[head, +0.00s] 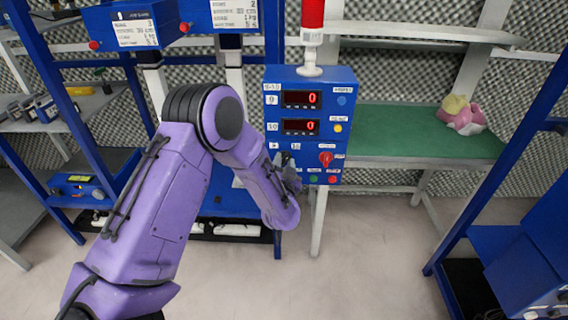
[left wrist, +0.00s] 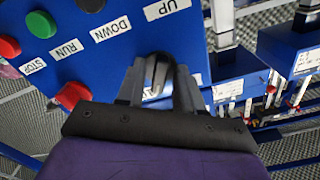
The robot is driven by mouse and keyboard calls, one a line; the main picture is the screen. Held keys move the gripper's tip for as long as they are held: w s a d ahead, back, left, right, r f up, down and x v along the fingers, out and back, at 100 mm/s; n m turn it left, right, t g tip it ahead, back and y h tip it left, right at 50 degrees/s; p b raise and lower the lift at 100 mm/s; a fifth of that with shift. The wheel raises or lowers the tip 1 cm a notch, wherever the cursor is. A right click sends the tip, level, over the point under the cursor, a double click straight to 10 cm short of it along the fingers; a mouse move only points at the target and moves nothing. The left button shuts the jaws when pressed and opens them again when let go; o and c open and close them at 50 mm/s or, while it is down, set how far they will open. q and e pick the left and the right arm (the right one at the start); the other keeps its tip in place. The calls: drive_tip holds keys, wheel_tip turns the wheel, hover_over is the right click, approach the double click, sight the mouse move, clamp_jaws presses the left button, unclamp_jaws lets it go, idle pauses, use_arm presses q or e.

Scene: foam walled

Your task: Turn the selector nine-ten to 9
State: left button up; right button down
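The blue control panel (head: 306,133) stands ahead, with two red displays (head: 301,98) reading 0 beside labels 9 and 10. A 9-10 label is at its top left. My left gripper (head: 287,172) is at the panel's lower left, partly hidden by my arm. In the left wrist view, its two fingers (left wrist: 158,78) are on either side of a dark rounded knob (left wrist: 158,68), close to the panel face. The knob appears to be the selector; its pointing direction is hidden. I cannot tell whether the fingers press on it. My right gripper is not in view.
A red knob (head: 326,159) and the green button (head: 313,179) and red button (head: 332,179) are close right of my gripper. A red lamp (head: 312,22) stands on top. The green table (head: 410,132) holds a pink and yellow object (head: 462,115).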

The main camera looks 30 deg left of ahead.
use_arm(q)
clamp_jaws()
drive_tip(key=shift+n, duration=0.3)
drive_tip(key=n+b, duration=0.1)
drive_tip(key=n, duration=0.4)
drive_tip(key=n+b, duration=0.1)
drive_tip(key=n, duration=0.5)
drive_tip(key=shift+d, duration=0.1)
drive_tip(key=shift+n, duration=0.3)
drive_tip(key=shift+o, duration=1.3)
unclamp_jaws()
